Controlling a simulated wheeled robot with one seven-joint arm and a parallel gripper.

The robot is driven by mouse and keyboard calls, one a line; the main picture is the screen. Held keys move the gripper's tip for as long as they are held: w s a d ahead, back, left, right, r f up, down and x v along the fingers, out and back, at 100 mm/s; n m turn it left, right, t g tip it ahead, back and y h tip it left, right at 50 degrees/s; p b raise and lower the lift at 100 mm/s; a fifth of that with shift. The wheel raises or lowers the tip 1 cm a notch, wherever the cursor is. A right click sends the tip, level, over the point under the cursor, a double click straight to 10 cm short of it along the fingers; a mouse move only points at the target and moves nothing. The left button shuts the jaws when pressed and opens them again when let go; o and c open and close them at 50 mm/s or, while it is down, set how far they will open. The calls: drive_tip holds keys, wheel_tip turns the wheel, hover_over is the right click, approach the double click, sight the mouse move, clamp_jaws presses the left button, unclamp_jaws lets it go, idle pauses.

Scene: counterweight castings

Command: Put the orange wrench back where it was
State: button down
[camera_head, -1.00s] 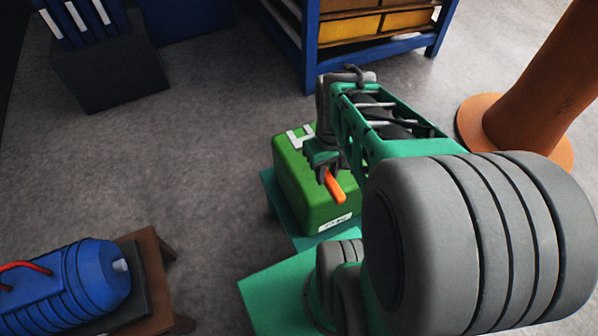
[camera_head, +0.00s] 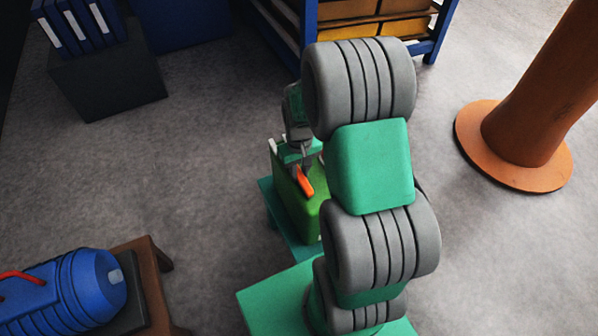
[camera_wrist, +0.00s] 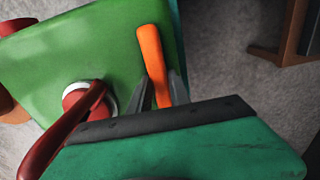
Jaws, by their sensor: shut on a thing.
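The orange wrench (camera_head: 304,181) is held in my gripper (camera_head: 300,166), above or against the green block (camera_head: 290,196). In the wrist view the wrench (camera_wrist: 153,62) points away from my gripper (camera_wrist: 160,92), with its near end between the two dark fingers. The green block's face (camera_wrist: 70,50) lies behind it; I cannot tell whether the wrench touches it. My arm hides the right side of the block in the head view.
The block stands on a teal stand (camera_head: 276,222). In the wrist view a red handle-like part (camera_wrist: 75,125) and a white-rimmed red round part are close beside my gripper. An orange column (camera_head: 530,110) stands right, a blue machine (camera_head: 70,290) left, a blue shelf (camera_head: 432,40) behind.

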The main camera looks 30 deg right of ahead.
drive_tip(key=shift+f, duration=0.1)
drive_tip(key=shift+f, duration=0.15)
drive_tip(key=c, duration=1.2)
unclamp_jaws()
wheel_tip(320, 180, up, 12)
drive_tip(key=shift+r+p, duration=0.25)
drive_tip(key=shift+p, duration=0.1)
drive_tip(key=shift+s+a, duration=0.1)
